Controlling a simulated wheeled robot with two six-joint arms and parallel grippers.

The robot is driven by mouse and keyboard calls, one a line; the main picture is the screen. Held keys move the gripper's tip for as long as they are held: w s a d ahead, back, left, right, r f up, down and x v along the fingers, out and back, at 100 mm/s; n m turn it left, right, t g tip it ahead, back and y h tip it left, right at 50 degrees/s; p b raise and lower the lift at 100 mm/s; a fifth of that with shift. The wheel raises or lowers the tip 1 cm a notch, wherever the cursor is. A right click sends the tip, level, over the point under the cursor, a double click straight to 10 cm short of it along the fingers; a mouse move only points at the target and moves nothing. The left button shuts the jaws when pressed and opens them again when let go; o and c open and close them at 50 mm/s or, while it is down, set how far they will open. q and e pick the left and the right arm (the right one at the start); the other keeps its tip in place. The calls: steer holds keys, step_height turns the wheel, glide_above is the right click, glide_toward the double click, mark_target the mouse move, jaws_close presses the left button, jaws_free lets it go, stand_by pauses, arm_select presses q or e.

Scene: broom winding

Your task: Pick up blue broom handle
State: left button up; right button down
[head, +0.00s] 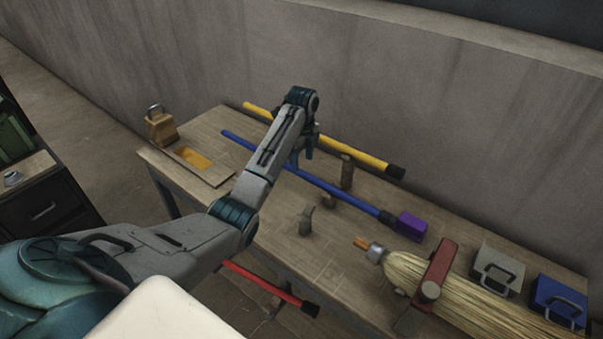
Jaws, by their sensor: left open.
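The blue broom handle (335,189) lies diagonally along the wooden workbench, running from the upper left to a purple block (411,226) at its lower right end. My left arm crosses in front of part of it. My left gripper (309,154) is open and points down just above or beside the handle's middle. Its fingers are small and partly hidden by the wrist, so I cannot tell whether they straddle the handle. My right gripper is out of view.
A yellow handle (345,149) lies behind the blue one, near the wall. Wooden posts (346,172) stand on the bench (280,238). A red handle (262,281) is at the front. A straw broom head (475,302) under a red clamp (440,263) and two boxes are at right.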

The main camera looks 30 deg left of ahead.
mark_target(302, 170)
arm_select(q)
steer(key=shift+w+f, duration=0.2)
steer(key=shift+f, duration=0.2)
steer(key=shift+w+f+p, duration=0.1)
steer(key=shift+f+p, duration=0.2)
steer(key=shift+f, duration=0.1)
step_height(302, 170, down, 3)
steer(key=shift+a+f+p, duration=0.1)
steer(key=shift+f+p, duration=0.05)
steer(key=shift+p, duration=0.55)
steer(key=shift+w+f, duration=0.1)
steer(key=shift+f, duration=0.5)
jaws_close()
steer(key=shift+r, duration=0.1)
